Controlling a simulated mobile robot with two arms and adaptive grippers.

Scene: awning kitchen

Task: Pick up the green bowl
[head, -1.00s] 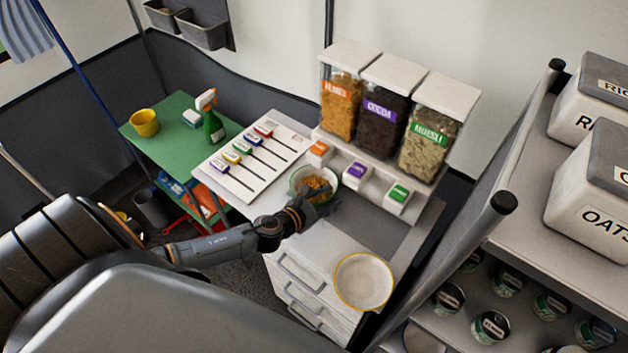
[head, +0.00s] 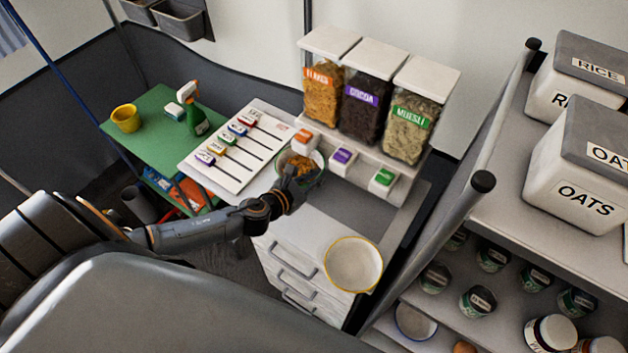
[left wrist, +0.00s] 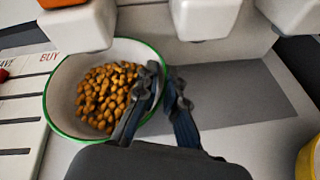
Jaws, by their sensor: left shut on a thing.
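The green-rimmed white bowl (head: 316,174) stands on the white counter below the dispenser spouts and holds orange-brown pieces. It also shows in the left wrist view (left wrist: 63,84), level, with its green rim plain. My left gripper (head: 291,176) reaches in from the left, at the bowl's near side in the head view. In the left wrist view its fingers (left wrist: 164,88) are shut on the right part of the bowl's rim, one inside and one outside. The fingers hide that part of the rim. My right gripper is not in view.
Dispenser spouts (head: 343,160) hang close above the bowl, under the filled jars (head: 366,105). A yellow-rimmed bowl (head: 353,263) stands at the counter's near end. A board with coloured sliders (head: 235,155) lies left of the bowl. A shelf post (head: 470,200) rises at right.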

